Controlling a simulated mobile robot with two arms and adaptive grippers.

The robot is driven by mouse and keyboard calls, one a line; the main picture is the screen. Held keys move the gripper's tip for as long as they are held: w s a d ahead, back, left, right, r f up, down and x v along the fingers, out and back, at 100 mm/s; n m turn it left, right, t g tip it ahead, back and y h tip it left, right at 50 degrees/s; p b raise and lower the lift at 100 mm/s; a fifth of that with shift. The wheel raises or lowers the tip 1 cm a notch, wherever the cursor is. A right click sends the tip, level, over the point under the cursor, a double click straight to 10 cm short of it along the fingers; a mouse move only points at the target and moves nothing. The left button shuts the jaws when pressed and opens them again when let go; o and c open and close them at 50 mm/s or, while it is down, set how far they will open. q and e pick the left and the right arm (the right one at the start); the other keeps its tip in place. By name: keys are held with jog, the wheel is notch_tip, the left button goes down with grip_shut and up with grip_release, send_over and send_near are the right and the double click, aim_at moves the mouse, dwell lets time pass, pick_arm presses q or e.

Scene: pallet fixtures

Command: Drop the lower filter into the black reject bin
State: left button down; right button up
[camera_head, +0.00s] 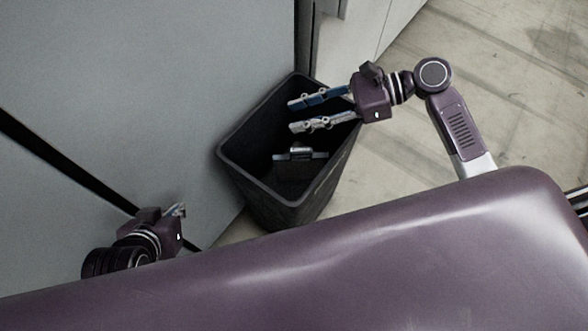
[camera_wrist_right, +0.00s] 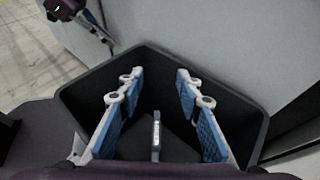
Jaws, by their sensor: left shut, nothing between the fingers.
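The black reject bin (camera_head: 232,168) stands against the grey panel in the head view. It also fills much of the right wrist view (camera_wrist_right: 85,95). A dark, flat piece with a light top edge, seemingly the filter (camera_head: 300,156), is inside the bin below my right gripper. It shows edge-on between the fingers in the right wrist view (camera_wrist_right: 156,140), apart from both. My right gripper (camera_head: 293,115) is over the bin with its blue-padded fingers spread. My left gripper (camera_head: 181,210) is shut and empty, left of the bin.
A large grey panel (camera_head: 150,90) rises behind and left of the bin. Pale floor (camera_head: 510,110) is open to the right. My own purple body covers the bottom of the head view.

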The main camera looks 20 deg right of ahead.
jog(key=v, duration=1.2)
jog(key=shift+d, duration=0.1)
dwell(0.4)
